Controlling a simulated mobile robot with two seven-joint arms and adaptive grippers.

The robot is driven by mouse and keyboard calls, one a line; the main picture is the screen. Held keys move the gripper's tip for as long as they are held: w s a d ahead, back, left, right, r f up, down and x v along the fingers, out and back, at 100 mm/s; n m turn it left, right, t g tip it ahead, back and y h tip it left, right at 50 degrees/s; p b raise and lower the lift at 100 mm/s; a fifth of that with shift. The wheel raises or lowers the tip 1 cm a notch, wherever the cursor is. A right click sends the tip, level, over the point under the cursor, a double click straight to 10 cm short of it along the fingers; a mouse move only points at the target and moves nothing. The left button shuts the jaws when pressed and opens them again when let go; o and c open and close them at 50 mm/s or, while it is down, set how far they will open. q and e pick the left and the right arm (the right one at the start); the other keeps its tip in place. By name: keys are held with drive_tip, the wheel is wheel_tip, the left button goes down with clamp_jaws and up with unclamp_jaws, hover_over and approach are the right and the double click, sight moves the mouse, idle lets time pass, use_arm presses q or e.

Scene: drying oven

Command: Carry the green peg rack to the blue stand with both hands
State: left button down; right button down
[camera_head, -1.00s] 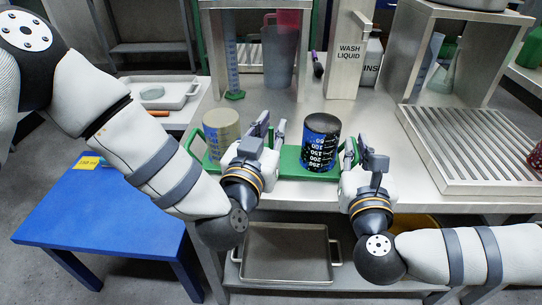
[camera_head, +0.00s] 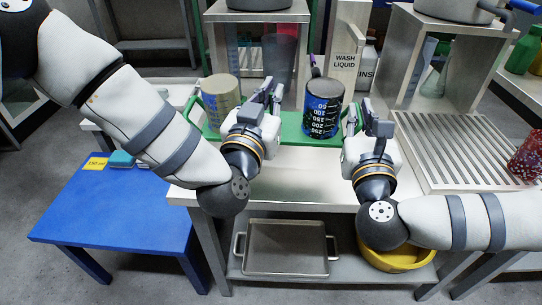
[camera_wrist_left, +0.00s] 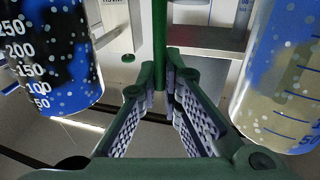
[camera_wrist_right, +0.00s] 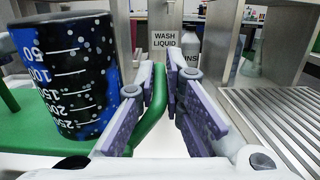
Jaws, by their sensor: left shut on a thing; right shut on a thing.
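The green rack (camera_head: 291,131) holds two printed containers, a blue-and-beige one (camera_head: 221,97) at its left and a blue-and-black one (camera_head: 323,110) at its right. My left gripper (camera_head: 272,98) is shut on a green bar of the rack (camera_wrist_left: 160,45) between the containers. My right gripper (camera_head: 365,112) is shut on the green right-end handle (camera_wrist_right: 154,112). The rack appears held above the steel bench. The blue stand (camera_head: 120,215) is at lower left, apart from the rack. My left arm hides part of the rack's left side.
The steel bench (camera_head: 300,183) lies below the rack. A yellow label (camera_head: 96,164) and a teal item (camera_head: 122,158) are on the stand's far edge. A tray (camera_head: 287,248) and yellow bowl (camera_head: 397,258) sit below.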

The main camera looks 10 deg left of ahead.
use_arm(q)
drive_tip(key=shift+w+f, duration=0.1)
drive_tip(key=shift+f, duration=0.1)
use_arm(e)
drive_tip(key=shift+f, duration=0.25)
